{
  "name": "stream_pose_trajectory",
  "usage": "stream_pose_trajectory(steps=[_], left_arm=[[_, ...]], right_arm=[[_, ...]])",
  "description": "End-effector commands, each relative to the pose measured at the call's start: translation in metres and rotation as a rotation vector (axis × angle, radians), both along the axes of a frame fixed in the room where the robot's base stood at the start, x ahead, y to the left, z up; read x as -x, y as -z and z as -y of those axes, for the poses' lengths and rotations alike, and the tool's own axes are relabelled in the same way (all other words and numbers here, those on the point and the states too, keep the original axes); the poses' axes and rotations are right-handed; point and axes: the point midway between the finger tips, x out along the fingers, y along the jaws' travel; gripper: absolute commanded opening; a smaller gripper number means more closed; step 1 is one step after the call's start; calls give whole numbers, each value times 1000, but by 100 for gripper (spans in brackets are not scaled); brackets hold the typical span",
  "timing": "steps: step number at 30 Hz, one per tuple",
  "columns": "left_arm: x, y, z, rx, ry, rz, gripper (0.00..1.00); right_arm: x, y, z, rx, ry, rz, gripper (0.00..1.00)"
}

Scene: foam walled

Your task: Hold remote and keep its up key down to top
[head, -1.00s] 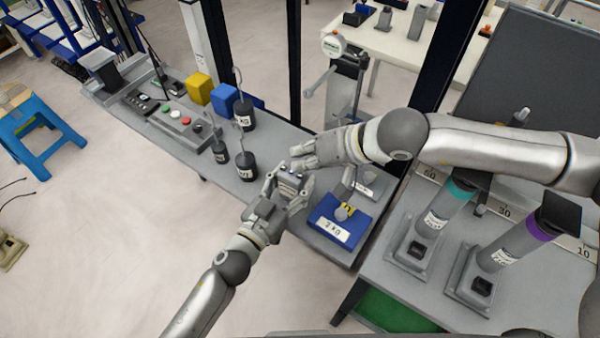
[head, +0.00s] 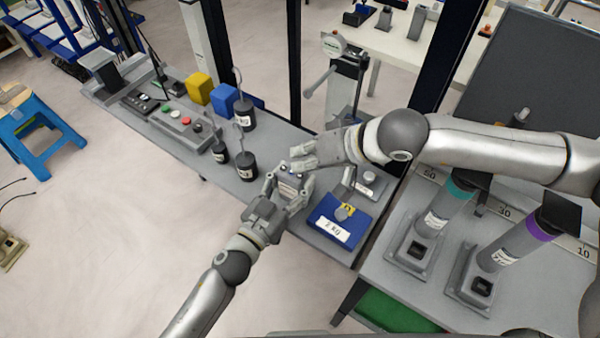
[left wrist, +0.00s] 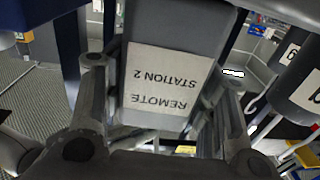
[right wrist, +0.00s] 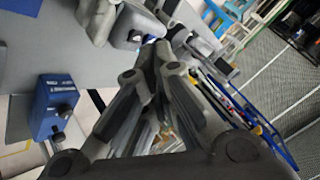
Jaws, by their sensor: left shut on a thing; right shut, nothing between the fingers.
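The grey remote (head: 290,187) stands between the fingers of my left gripper (head: 288,190), which is shut on it. Its white label, reading "REMOTE STATION 2", fills the middle of the left wrist view (left wrist: 165,85). My right gripper (head: 296,163) is shut and empty, with its fingertips close by the top of the remote. The right wrist view also shows its closed fingers (right wrist: 158,55). Small keys show at the remote's top in the head view, but which is the up key, and whether a fingertip touches or presses it, I cannot tell.
Two tubes on bases (head: 430,220) stand on the right table.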

Motion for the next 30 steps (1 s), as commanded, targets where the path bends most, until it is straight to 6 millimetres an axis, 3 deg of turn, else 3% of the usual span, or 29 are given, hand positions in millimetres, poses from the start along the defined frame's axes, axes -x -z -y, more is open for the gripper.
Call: stream_pose_trajectory(steps=[30], left_arm=[[0, 0, 0, 0, 0, 0, 25]], right_arm=[[0, 12, 0, -1, -1, 0, 0]])
